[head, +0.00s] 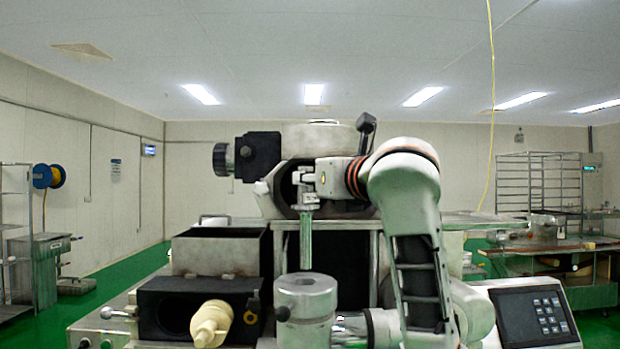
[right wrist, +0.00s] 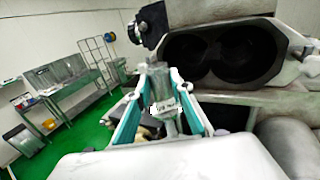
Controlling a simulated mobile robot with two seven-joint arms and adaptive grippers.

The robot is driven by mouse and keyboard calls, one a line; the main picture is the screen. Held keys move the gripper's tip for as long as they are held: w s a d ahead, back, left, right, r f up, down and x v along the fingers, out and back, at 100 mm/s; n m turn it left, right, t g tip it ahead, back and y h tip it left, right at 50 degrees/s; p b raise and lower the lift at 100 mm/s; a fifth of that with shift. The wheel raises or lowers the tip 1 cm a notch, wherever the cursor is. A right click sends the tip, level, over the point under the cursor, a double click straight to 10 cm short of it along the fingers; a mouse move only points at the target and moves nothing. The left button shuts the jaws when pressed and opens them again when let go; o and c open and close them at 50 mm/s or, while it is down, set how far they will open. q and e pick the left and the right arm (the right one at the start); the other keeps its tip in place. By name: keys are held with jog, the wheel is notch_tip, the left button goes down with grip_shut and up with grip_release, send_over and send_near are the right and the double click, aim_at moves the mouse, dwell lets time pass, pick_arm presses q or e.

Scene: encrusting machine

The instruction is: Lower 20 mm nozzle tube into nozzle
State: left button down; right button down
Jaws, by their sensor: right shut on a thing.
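The nozzle tube (head: 306,243) is a slim, upright, grey-green metal tube. My right gripper (head: 305,205) is shut on its upper part and holds it upright. The nozzle (head: 305,305) is a grey metal cylinder with a round hole in its top, at the front of the machine. In the head view the tube lines up with the nozzle, its lower end near the nozzle's top. I cannot tell whether it touches or stands behind. In the right wrist view the gripper's teal-edged fingers (right wrist: 160,112) are on either side of the tube (right wrist: 164,100). My left gripper is not in view.
The machine's twin-bore housing (right wrist: 222,52) is close beside the gripper. A keypad panel (head: 530,312) is at right.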

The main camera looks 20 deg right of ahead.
aim_at(312, 207)
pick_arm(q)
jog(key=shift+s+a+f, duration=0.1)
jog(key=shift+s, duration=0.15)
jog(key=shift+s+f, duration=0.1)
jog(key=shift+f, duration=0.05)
